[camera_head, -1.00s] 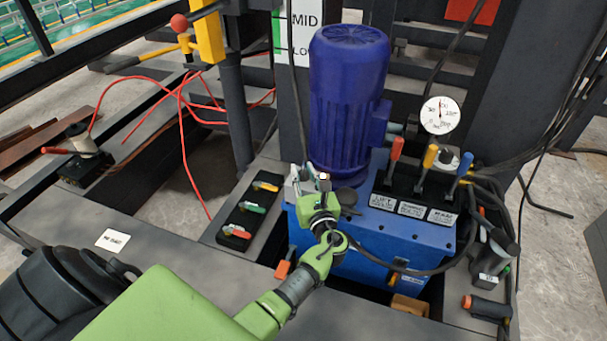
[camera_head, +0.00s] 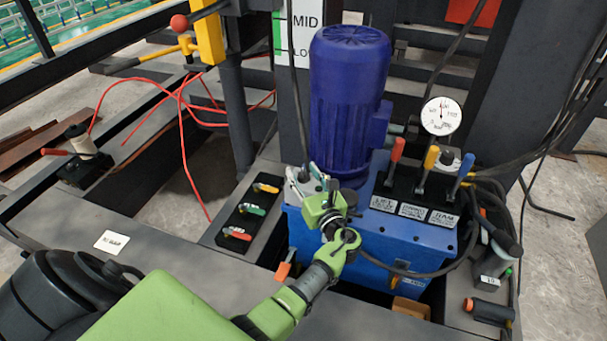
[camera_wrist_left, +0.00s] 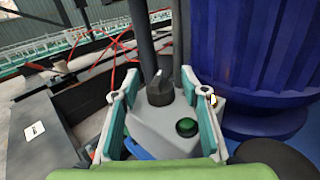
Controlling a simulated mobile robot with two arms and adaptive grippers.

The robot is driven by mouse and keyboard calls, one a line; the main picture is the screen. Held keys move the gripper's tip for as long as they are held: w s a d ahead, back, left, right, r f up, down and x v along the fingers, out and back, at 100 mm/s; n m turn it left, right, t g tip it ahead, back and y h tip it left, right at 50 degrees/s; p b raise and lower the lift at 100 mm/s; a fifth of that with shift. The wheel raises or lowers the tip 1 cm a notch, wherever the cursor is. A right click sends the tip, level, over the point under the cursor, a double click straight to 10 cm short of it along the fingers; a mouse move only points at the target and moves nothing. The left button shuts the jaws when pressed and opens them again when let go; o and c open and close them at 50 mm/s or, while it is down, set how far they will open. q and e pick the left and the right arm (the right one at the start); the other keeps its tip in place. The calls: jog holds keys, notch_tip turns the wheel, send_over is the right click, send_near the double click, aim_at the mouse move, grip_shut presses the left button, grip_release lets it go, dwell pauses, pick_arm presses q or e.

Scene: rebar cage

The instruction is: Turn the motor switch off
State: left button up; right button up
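The motor switch is a black rotary knob (camera_wrist_left: 160,88) with a light pointer mark on a grey box (camera_wrist_left: 150,128), seen in the left wrist view. A green round button or lamp (camera_wrist_left: 187,127) sits on the same box. My left gripper (camera_wrist_left: 159,86) is open, its two teal-lined fingers to either side of the knob with visible gaps. I cannot tell how deep the fingertips reach beside it. In the head view the left gripper (camera_head: 313,180) is over the box, beside the blue motor (camera_head: 347,105), and largely hides the knob. My right gripper is not in view.
The motor stands close to the right of my left gripper on a blue tank (camera_head: 385,240). Red, yellow and blue levers (camera_head: 429,168) and a pressure gauge (camera_head: 441,116) are further right. A black panel with small coloured valve handles (camera_head: 248,213) is to the left.

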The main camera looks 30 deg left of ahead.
pick_arm(q)
jog(key=v, duration=1.2)
